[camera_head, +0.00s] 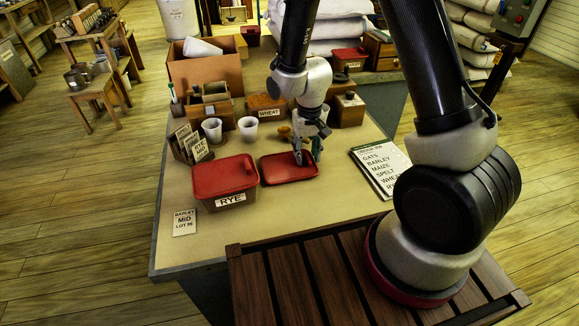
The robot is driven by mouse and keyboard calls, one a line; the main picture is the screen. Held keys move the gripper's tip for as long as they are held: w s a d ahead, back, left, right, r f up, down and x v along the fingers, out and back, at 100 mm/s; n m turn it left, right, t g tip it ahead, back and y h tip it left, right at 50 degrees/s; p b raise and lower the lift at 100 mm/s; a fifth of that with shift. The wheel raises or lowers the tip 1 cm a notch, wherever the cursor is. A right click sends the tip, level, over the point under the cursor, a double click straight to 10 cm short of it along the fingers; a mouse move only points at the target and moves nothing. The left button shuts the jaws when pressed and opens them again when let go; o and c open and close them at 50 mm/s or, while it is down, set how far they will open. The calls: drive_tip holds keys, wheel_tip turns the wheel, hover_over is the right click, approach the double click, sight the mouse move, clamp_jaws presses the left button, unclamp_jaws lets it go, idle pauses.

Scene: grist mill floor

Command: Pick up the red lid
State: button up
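A flat red lid (281,171) lies on the table, right of the RYE tub (229,201), with no tub seen under it. The tub has its own red lid (222,176) on top. My gripper (308,158) points down over the right rear part of the loose lid. Its two fingers are apart with nothing seen between them. I cannot tell whether the fingertips touch the lid. My gripper hides a small part of the lid's back right edge.
Two white cups (248,128), a small orange bowl (284,132) and a WHEAT box (266,106) stand behind the lid. A crop list (379,166) lies to the right, and a card holder (190,146) stands at left. The tabletop in front of the lid is clear.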

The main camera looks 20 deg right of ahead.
clamp_jaws()
drive_tip(key=shift+r, duration=0.1)
